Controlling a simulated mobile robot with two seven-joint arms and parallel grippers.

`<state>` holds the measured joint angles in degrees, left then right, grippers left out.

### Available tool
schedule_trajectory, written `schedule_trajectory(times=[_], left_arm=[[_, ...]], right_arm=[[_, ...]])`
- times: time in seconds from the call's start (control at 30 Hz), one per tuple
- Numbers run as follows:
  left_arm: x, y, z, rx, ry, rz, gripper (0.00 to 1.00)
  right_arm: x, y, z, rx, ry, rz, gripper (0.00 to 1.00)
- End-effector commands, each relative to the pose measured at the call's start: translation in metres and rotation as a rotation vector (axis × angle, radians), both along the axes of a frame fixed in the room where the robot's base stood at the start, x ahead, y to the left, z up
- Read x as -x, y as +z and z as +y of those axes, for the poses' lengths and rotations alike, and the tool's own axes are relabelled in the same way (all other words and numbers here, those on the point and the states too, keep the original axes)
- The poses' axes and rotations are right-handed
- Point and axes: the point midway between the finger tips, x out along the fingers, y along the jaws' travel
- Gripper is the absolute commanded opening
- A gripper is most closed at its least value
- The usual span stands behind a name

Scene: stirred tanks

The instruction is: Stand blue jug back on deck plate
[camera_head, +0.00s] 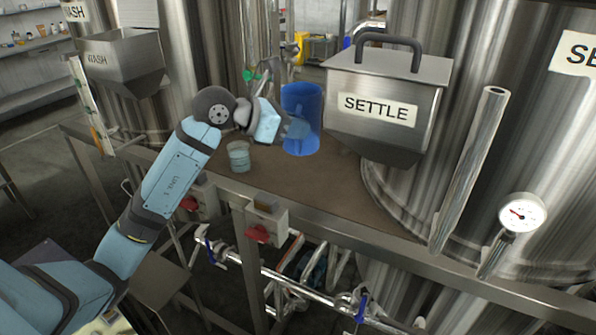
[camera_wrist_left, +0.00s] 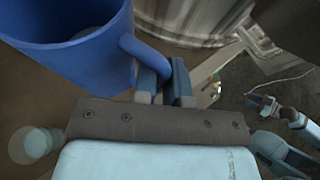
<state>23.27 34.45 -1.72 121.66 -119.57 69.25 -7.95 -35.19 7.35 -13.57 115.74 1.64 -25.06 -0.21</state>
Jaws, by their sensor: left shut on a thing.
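The blue jug (camera_head: 301,108) is upright at the deck plate (camera_head: 300,188), left of the SETTLE hopper; I cannot tell whether its base touches the plate. My left gripper (camera_head: 292,129) is at the jug's near side, its fingers partly hidden by my own wrist. In the left wrist view the jug (camera_wrist_left: 75,55) fills the upper left, and its handle runs between the fingers of the left gripper (camera_wrist_left: 166,82), shut on it. Parts of what looks like my right arm and gripper (camera_wrist_left: 274,108) show at the right edge, too small to read.
A clear beaker (camera_head: 239,157) stands on the plate left of the jug. The SETTLE hopper (camera_head: 385,105) is close on the right, a WASH hopper (camera_head: 122,62) on the left. A steel pipe (camera_head: 468,170) and gauge (camera_head: 522,213) stand at right. Plate in front of the jug is clear.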

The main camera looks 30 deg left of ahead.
Motion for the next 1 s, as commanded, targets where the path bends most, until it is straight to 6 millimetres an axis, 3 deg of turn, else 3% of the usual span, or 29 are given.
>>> schedule_trajectory(times=[0.1,0.2,0.47,0.7,1.0], left_arm=[[0.0,-0.032,0.0,0.003,0.001,0.004,0.0],[0.0,-0.049,0.0,0.002,0.001,0.002,0.0],[0.0,-0.069,0.0,0.002,0.001,-0.001,0.0],[0.0,-0.103,0.0,0.002,0.002,0.0,0.0],[0.0,-0.106,0.0,-0.001,0.0,-0.003,0.0]], right_arm=[[-0.001,0.003,0.0,-0.001,0.0,-0.005,0.43],[-0.003,0.005,0.0,-0.003,-0.001,-0.011,0.43],[-0.005,0.006,-0.001,-0.002,-0.004,-0.016,0.43],[-0.005,0.003,-0.002,0.0,-0.005,-0.011,0.43],[-0.005,0.002,-0.002,0.0,-0.005,-0.009,0.43]])
